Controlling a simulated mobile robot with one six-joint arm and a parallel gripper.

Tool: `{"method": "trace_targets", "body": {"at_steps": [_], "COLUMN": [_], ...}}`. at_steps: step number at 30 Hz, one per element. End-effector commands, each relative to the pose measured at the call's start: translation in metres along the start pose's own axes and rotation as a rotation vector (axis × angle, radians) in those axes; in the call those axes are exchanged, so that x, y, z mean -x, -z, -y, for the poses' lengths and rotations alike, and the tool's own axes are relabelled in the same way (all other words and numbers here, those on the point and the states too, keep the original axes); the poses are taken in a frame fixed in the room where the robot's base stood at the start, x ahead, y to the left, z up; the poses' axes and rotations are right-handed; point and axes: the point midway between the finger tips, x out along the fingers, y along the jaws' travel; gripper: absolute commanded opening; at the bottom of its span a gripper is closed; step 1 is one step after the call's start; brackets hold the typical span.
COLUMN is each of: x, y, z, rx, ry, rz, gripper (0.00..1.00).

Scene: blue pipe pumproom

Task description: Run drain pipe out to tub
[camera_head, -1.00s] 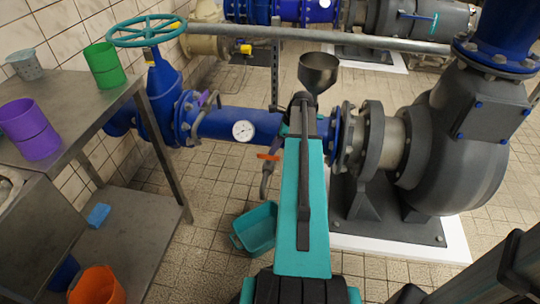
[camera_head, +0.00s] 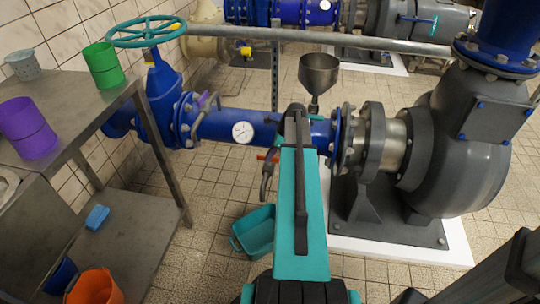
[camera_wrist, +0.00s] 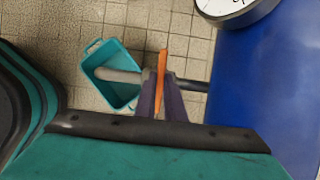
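The drain pipe (camera_head: 265,183) is a thin grey bent pipe below the blue main pipe. It has an orange lever (camera_head: 262,157). In the wrist view the grey pipe (camera_wrist: 118,75) reaches left, its end overlapping the tub in the picture. The tub (camera_head: 235,245) is a teal basin on the floor under the pipe; it also shows in the wrist view (camera_wrist: 94,92). My gripper (camera_wrist: 161,80) has its two dark fingers on either side of the orange lever (camera_wrist: 163,62), with a narrow gap. I cannot tell whether they press on it. In the head view my arm hides the gripper.
A blue pipe with a round gauge (camera_head: 242,132) runs behind my arm to the grey pump (camera_head: 455,160) at right. A funnel (camera_head: 318,75) stands above it. A steel table (camera_head: 75,130) with cups is at left. Tiled floor lies clear between table and tub.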

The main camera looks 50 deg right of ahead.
Motion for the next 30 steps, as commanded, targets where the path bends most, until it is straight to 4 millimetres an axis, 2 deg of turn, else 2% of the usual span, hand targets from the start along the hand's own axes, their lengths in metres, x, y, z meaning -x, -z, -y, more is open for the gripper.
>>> {"method": "trace_targets", "body": {"at_steps": [16, 30], "x": [0.0027, 0.0043], "y": [-0.0011, -0.0025], "z": [0.0012, 0.0041], "rx": [0.053, 0.29], "ry": [-0.024, -0.125], "rz": [0.0, 0.0], "gripper": [0.0, 0.0]}}
